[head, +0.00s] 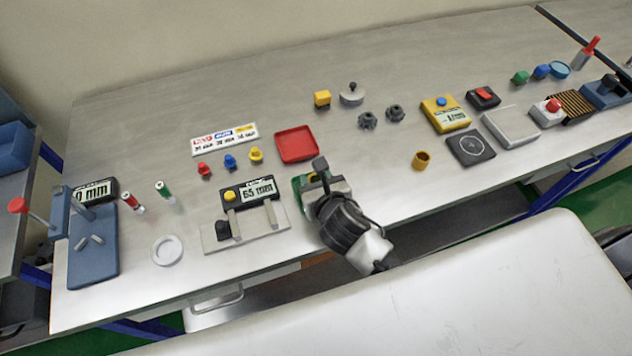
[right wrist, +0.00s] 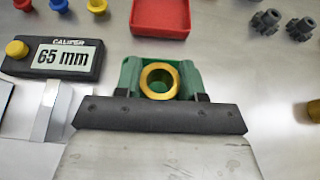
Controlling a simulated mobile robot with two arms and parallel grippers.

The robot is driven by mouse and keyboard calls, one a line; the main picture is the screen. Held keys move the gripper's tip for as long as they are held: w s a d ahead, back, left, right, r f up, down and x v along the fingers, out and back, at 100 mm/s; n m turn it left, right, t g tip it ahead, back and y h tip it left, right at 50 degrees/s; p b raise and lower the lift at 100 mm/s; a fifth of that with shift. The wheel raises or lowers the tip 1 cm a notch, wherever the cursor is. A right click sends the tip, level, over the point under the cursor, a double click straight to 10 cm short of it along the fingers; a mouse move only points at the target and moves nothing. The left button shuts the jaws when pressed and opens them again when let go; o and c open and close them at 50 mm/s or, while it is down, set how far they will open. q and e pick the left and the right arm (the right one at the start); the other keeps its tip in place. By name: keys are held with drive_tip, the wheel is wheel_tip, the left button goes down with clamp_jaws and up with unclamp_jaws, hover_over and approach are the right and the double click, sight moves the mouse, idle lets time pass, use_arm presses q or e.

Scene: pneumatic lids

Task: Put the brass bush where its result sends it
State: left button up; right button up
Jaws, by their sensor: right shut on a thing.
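A brass bush (right wrist: 144,82) shows end-on as a gold ring in the right wrist view, between the green jaws of my right gripper (right wrist: 160,85). The gripper is shut on it. In the head view my right gripper (head: 313,184) is low over the table, just right of the caliper (head: 222,230), and the bush is hidden there. The caliper display reads 65 mm. A sign (head: 224,139) has red, blue and yellow headings above mm ranges too small to read. Red (head: 204,169), blue (head: 230,161) and yellow (head: 256,154) pieces stand below it. My left gripper is not in view.
A red tray (head: 296,144) lies behind my right gripper. Another brass-coloured cylinder (head: 421,161) stands to the right, near a yellow gauge (head: 445,114) and a dark plate (head: 470,147). Two dark gears (head: 368,120) sit behind. A white ring (head: 167,250) lies left of the caliper.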

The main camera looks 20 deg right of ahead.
drive_tip(key=shift+f, duration=0.8)
drive_tip(key=shift+f, duration=0.15)
drive_tip(key=o, duration=0.8)
